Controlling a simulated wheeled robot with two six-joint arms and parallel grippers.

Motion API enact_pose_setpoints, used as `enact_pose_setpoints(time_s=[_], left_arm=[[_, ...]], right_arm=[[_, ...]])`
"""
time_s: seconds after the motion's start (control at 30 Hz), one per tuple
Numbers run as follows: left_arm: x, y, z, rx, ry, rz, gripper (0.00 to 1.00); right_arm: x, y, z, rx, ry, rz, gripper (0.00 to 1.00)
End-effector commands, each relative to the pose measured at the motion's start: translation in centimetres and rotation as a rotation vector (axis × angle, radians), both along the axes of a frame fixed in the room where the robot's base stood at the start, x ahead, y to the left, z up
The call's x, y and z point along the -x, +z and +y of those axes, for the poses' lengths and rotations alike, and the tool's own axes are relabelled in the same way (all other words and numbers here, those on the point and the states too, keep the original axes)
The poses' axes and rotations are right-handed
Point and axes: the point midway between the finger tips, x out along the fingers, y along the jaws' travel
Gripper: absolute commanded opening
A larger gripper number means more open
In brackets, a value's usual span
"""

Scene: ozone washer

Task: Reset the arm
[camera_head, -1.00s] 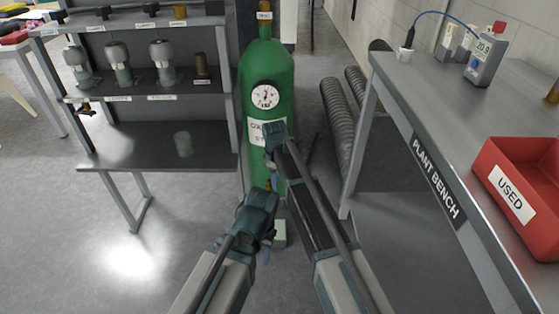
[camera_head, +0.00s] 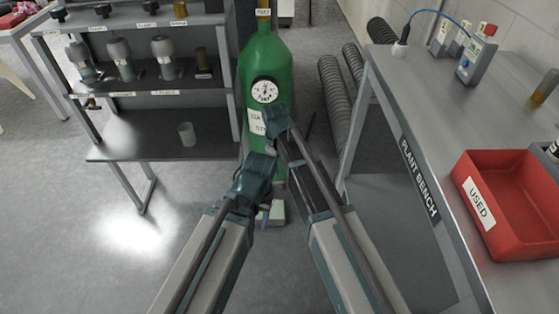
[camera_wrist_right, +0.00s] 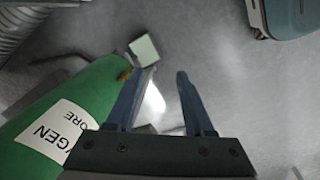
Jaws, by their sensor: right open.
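My right arm comes in from the lower right of the head view, and its gripper (camera_head: 277,122) is in front of the green oxygen cylinder (camera_head: 268,60). In the right wrist view the two fingers of my right gripper (camera_wrist_right: 166,88) are apart with nothing between them. The cylinder (camera_wrist_right: 50,125) with its white label lies to the left of those fingers there. My left gripper (camera_head: 266,172) is just below and left of the right one, low in front of the cylinder. Its fingers are too dark and small to tell whether they are open.
A dark shelf rack (camera_head: 165,120) with labelled jars and a glass cup (camera_head: 187,134) stands at left. The plant bench (camera_head: 430,110) stands at right with a red USED bin (camera_head: 530,238) and a meter (camera_head: 477,55). Ribbed hoses (camera_head: 335,95) lie behind. A small pale block (camera_head: 277,213) is on the floor.

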Motion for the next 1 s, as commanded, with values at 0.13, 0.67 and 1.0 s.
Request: enact_pose_setpoints(time_s=[0.13, 0.67, 1.0], left_arm=[[0.0, 0.0, 0.0, 0.0, 0.0, 0.0, 0.53], [0.2, 0.0, 0.0, 0.001, 0.001, 0.011, 0.53], [0.2, 0.0, 0.0, 0.001, 0.001, 0.011, 0.53]], right_arm=[[0.0, 0.0, 0.0, 0.0, -0.001, 0.0, 0.53], [2.8, 0.0, -3.8, -0.021, -0.165, -0.002, 0.53], [11.5, -0.1, -13.1, -0.096, -0.743, -0.008, 0.53]])
